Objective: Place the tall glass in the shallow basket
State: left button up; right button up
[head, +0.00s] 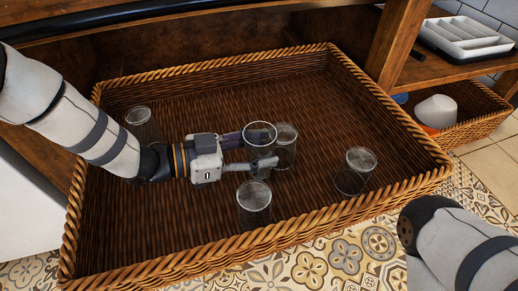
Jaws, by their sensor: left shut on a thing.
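The shallow basket (330,215) is a wide brown wicker basket filling the middle of the head view. My left gripper (264,149) reaches in over its left rim and is shut on a clear tall glass (260,136), which is upright inside the basket's outline. Its lower part is partly hidden by the fingers, and I cannot tell if its base touches the basket floor. Another clear glass (287,150) stands just right of it, overlapping it in the picture. My right gripper is not in view; only part of my right arm shows at the lower right.
More clear glasses stand in the basket: one in front of the gripper (254,206), one at the right (356,172), one at the back left (138,124). A smaller basket (478,130) holds a white cup (437,111). A white tray (466,37) sits on the wooden shelf.

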pick_arm(q)
jog(key=shift+f, duration=0.2)
jog(key=o, duration=1.3)
jog(key=shift+a+r, duration=0.2)
jog(key=shift+r, duration=0.1)
jog(key=p+v, duration=0.2)
jog(key=v, duration=0.9)
jog(key=shift+s+a+p, duration=0.15)
jog(key=shift+a+p, duration=0.15)
jog(key=shift+r, duration=0.1)
